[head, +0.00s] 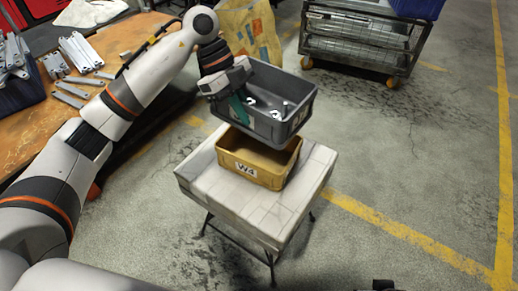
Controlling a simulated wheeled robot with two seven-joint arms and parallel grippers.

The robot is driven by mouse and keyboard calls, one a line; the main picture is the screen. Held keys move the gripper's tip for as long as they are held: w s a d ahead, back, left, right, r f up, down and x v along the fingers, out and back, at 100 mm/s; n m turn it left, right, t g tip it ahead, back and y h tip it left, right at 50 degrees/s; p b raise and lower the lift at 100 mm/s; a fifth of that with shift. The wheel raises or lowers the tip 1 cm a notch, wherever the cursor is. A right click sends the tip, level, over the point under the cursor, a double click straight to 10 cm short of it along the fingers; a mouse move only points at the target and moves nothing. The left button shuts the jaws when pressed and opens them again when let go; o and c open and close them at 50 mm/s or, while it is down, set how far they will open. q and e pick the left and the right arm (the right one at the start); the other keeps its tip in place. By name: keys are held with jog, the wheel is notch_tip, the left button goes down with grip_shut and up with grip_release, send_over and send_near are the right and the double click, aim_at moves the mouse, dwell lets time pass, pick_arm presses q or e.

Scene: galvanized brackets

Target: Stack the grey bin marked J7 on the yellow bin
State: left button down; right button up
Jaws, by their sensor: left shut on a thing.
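The grey bin (273,126) is held over the yellow bin in the head view, with a few small metal pieces inside. It has a pale label, but I cannot read its mark clearly. My left gripper (238,108) is shut on its left wall. The yellow bin (250,172), labelled W4, stands upright on a small pale-topped table (210,178). Its front wall and part of its inside show below the grey bin; its back is hidden. The grey bin looks raised above it, but I cannot tell whether they touch at the back. My right gripper is not in view.
A wooden workbench (118,45) with several metal brackets (78,50) stands at left. A yellowish bag (250,30) stands behind the small table. A wheeled wire cart (362,42) is at the back. The floor to the right is clear.

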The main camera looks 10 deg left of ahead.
aim_at(247, 132)
pick_arm(q)
jog(key=shift+d+f+n, duration=0.1)
jog(key=shift+n, duration=0.3)
jog(key=shift+f+t, duration=0.2)
jog(key=shift+t, duration=0.1)
jog(key=shift+n, duration=0.3)
notch_tip(247, 132, down, 5)
jog(key=shift+w+f+b, duration=0.1)
jog(key=shift+f+b, duration=0.05)
jog(key=shift+b, duration=0.75)
notch_tip(247, 132, down, 4)
jog(key=shift+r+b, duration=0.25)
jog(key=shift+b, duration=0.25)
jog(key=shift+f, duration=0.35)
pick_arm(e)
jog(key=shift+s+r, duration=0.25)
